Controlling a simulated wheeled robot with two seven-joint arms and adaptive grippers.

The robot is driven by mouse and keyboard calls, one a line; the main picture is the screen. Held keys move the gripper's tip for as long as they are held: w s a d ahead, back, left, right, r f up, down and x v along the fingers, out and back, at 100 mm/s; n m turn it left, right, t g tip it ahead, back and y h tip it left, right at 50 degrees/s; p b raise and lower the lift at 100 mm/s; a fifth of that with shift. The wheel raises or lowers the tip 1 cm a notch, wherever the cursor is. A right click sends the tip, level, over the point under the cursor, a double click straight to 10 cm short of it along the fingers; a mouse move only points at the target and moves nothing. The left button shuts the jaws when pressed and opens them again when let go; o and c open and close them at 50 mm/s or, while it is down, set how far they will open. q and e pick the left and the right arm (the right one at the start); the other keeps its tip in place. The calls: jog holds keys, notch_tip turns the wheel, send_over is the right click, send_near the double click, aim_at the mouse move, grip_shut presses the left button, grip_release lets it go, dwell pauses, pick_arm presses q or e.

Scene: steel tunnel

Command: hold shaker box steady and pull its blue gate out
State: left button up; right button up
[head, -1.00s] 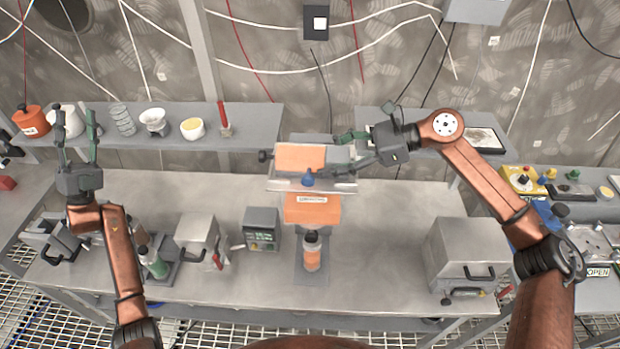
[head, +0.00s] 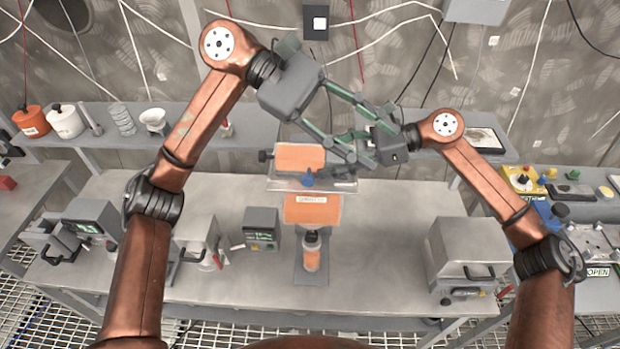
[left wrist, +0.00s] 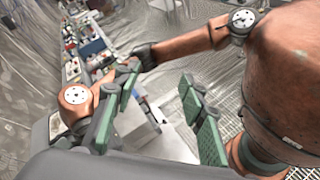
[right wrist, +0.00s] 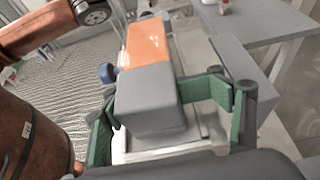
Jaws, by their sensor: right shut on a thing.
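The shaker box (head: 300,158), orange on top with a grey end, sits on a pale plate at the middle of the bench. It also shows in the right wrist view (right wrist: 147,45). The blue gate shows as a blue knob (head: 308,178) at the box's front, and in the right wrist view (right wrist: 107,72). My right gripper (head: 347,150) is shut on the box's grey end from the right, with a finger on each side. My left gripper (head: 377,137) is open and empty above the box's right end, its fingers overlapping the right gripper in the head view.
An orange block with a label (head: 312,208) and an orange bottle (head: 311,252) stand below the box. A small grey device (head: 262,228) is to the left and a large grey case (head: 468,255) to the right.

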pick_arm(q)
notch_tip(320, 180, down, 5)
jog(key=s+d+m+t+y, duration=0.2)
jog(key=d+m+y, duration=0.1)
jog(key=y, duration=0.1)
jog(key=m+t+y, duration=0.4)
jog(key=t+y, duration=0.4)
jog(key=y, duration=0.3)
send_near(308, 182)
jog(key=x, duration=0.8)
jog(key=shift+f, duration=0.15)
jog(key=shift+c, duration=0.5)
grip_shut()
